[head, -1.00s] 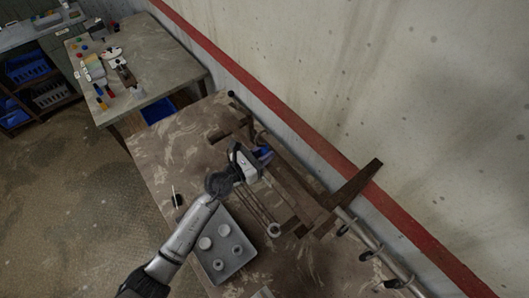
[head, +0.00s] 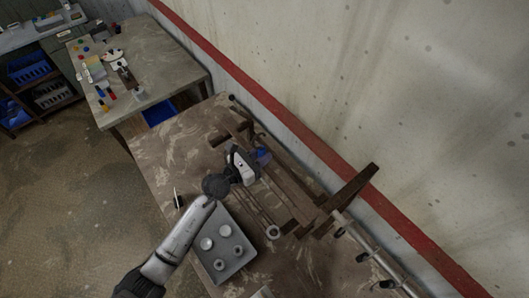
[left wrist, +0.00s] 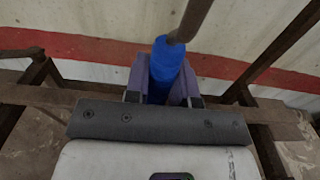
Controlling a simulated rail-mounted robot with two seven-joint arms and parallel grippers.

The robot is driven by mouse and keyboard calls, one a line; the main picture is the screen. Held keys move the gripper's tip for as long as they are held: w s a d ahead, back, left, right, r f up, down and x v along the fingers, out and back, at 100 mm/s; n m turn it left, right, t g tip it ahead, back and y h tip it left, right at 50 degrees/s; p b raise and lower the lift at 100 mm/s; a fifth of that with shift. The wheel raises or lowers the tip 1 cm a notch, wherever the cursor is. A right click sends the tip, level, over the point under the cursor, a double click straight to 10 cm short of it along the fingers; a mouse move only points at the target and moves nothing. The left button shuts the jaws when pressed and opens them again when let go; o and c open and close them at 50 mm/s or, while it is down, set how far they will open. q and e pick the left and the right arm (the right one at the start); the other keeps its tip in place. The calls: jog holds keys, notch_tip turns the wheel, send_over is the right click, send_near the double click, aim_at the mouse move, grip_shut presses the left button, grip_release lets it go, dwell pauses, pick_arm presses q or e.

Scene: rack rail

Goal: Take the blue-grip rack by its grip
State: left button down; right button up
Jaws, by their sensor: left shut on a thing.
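The blue grip (left wrist: 165,68) stands upright in the middle of the left wrist view, with a dark metal rod (left wrist: 192,18) running up from its top. My left gripper (left wrist: 160,88) is shut on the blue grip, one finger on each side of it. In the head view my left gripper (head: 256,160) is at the dark wooden frame (head: 290,195), and a bit of the blue grip (head: 264,155) shows past its fingers. The rest of the rack is hard to make out behind the gripper and frame. My right gripper is out of view.
A grey tray (head: 243,257) with several round pale pieces lies on the table in front of the frame. A metal rail with dark hooks (head: 362,257) runs to the lower right. The wall with a red stripe (head: 275,105) is close behind. Another table (head: 150,80) stands farther back.

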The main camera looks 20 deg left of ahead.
pick_arm(q)
jog(key=v, duration=0.8)
dwell(0.4)
jog(key=shift+r, duration=0.1)
